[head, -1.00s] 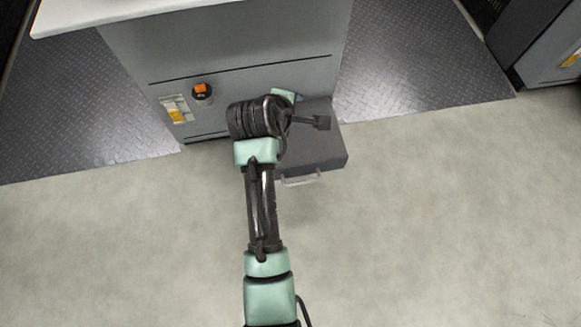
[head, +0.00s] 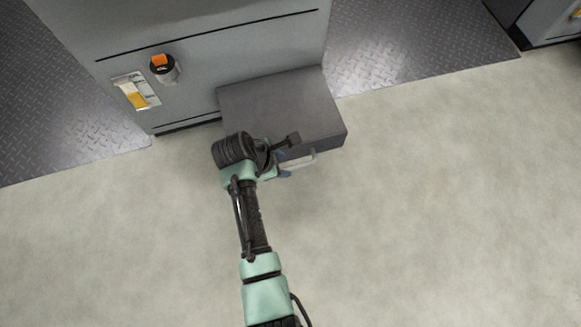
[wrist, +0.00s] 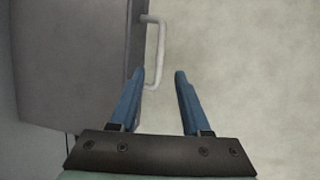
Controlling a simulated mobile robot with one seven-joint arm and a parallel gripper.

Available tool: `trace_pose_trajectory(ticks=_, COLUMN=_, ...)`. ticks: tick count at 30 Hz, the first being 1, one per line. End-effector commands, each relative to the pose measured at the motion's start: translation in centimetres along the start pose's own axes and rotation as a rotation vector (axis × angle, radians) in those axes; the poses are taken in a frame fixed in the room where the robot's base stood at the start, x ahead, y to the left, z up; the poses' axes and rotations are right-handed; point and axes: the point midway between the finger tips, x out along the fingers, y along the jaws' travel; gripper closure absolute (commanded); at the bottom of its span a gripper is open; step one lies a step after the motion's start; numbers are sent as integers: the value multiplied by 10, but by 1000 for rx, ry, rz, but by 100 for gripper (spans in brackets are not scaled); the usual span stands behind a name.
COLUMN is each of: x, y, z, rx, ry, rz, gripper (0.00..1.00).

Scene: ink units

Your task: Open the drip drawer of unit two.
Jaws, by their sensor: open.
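The drip drawer (head: 285,105), a dark grey box, stands out from the foot of the grey unit (head: 230,50); no unit number is readable. Its pale bar handle (head: 298,161) is on the front face, partly hidden by my arm in the head view. My gripper (wrist: 159,74) is open at the handle. In the wrist view the lower part of the handle (wrist: 160,50) shows between the two blue fingertips, nearer the left one. Whether a finger touches it I cannot tell. The drawer (wrist: 70,60) fills the upper left there.
On the unit's front left are an orange-topped black knob (head: 164,68) and a plate with a yellow lever (head: 136,94). Dark tread-plate flooring (head: 70,110) lies around the unit. Another grey unit (head: 550,20) stands at top right. The pale floor (head: 450,200) in front is clear.

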Motion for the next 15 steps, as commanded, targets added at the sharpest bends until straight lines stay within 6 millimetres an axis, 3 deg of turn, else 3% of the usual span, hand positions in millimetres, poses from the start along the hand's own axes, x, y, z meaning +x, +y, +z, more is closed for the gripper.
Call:
trace_pose_trajectory(ticks=1, x=15, y=0, z=-2, rx=2, ry=0, rz=1, gripper=53)
trace_pose_trajectory(ticks=6, x=42, y=-1, z=-2, rx=2, ry=1, rz=1, gripper=53)
trace_pose_trajectory(ticks=15, x=68, y=0, z=-1, rx=2, ry=1, rz=1, gripper=53)
